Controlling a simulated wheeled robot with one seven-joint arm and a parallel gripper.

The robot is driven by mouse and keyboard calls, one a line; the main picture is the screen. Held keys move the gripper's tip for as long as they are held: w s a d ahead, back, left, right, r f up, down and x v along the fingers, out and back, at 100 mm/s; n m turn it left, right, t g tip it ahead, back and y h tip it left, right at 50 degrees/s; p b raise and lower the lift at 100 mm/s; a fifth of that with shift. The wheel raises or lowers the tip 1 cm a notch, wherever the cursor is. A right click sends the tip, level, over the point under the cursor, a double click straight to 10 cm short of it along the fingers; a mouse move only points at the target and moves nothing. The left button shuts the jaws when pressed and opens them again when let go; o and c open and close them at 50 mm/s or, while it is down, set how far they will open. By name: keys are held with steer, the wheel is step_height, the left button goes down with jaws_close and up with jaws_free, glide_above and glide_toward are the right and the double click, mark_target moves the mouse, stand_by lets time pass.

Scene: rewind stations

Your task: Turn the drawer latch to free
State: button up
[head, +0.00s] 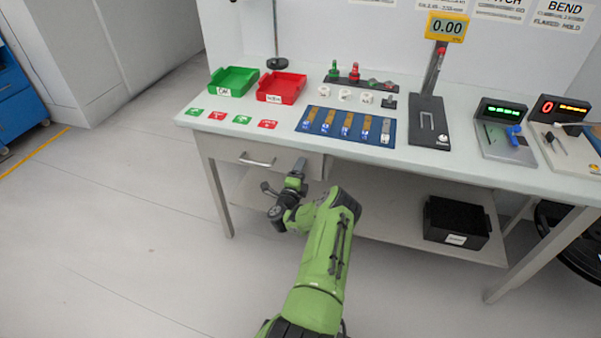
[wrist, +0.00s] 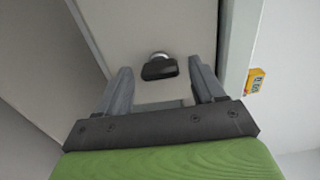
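The drawer latch (wrist: 160,69) is a small black knob on a round silver base, on the pale drawer front. In the wrist view it lies nearly crosswise, slightly tilted. My gripper (wrist: 160,78) is open, with one finger on each side of the latch and gaps between; no contact shows. In the head view my gripper (head: 282,178) is at the front of the bench, just right of the drawer handle (head: 257,161). The drawer (head: 228,150) looks closed. The latch cannot be made out there, near my gripper.
The white bench top (head: 215,137) overhangs the drawer. It carries a green tray (head: 232,82), a red tray (head: 280,87) and a blue board (head: 345,126) with several pieces. A black bin (head: 456,222) stands on the lower shelf. The floor left of the bench is clear.

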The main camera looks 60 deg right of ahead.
steer(key=s+a+p, duration=0.2)
steer(key=a+p, duration=0.6)
steer(key=a, duration=0.7)
steer(key=shift+s+a, duration=0.25)
steer(key=shift+a, duration=0.05)
